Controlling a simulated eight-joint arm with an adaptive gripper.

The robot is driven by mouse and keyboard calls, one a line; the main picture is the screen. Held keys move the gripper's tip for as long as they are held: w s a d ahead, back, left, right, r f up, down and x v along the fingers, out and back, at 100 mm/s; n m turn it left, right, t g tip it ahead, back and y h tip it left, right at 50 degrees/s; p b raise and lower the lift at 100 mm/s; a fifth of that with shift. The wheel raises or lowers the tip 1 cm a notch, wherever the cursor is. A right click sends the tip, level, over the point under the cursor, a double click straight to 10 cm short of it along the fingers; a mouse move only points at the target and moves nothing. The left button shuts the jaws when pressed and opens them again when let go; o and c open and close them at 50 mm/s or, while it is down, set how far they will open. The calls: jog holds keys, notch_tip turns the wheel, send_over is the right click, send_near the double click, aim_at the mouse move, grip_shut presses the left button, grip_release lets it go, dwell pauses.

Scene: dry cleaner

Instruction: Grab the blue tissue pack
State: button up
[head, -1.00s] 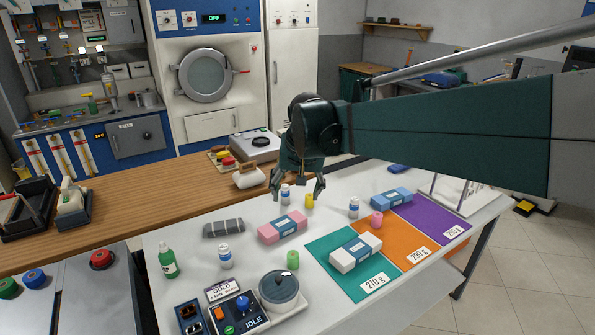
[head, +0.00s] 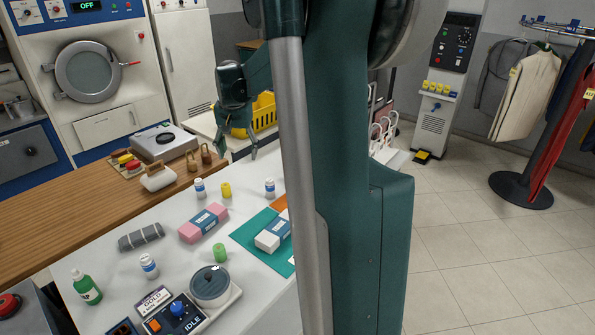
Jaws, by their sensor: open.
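The blue tissue pack is not visible now; my own arm covers the right part of the white table (head: 120,238). A pink tissue pack (head: 203,222) with a blue label lies on the table. A white tissue pack (head: 270,236) lies on the teal mat (head: 248,232), partly cut off by my arm. My gripper (head: 237,150) is open and empty, above the far side of the table, its fingers pointing down.
White bottles (head: 200,188), a yellow cylinder (head: 226,190), a green cylinder (head: 220,252), a grey roll (head: 141,237) and a green bottle (head: 86,287) stand or lie on the table. A yellow basket (head: 264,112) is behind my gripper.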

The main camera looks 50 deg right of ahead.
jog(key=d+f+m+g+p, duration=0.1)
jog(key=d+f+m, duration=0.1)
jog(key=d+f, duration=0.4)
jog(key=d+f+m+y+p, duration=0.1)
jog(key=d+f, duration=0.5)
jog(key=d, duration=1.1)
jog(key=s+d+f+m+g+p, duration=0.1)
jog(key=d+f+m+p, duration=0.2)
jog(key=d, duration=0.9)
jog(key=shift+d+f+m+g, duration=0.15)
jog(key=shift+f+m, duration=0.2)
jog(key=shift+f, duration=0.35)
jog(key=shift+d+f+m+g, duration=0.15)
jog(key=shift+f+m, duration=0.2)
jog(key=shift+f, duration=0.35)
jog(key=shift+s+d+f+p, duration=0.2)
jog(key=shift+d+f+p, duration=0.1)
jog(key=shift+d+f, duration=0.1)
jog(key=shift+f, duration=0.1)
jog(key=shift+s+f, duration=0.1)
jog(key=shift+f, duration=1.1)
jog(key=shift+f, duration=0.1)
jog(key=shift+s+f+b, duration=0.2)
jog(key=shift+f+b, duration=0.35)
jog(key=shift+f, duration=1.95)
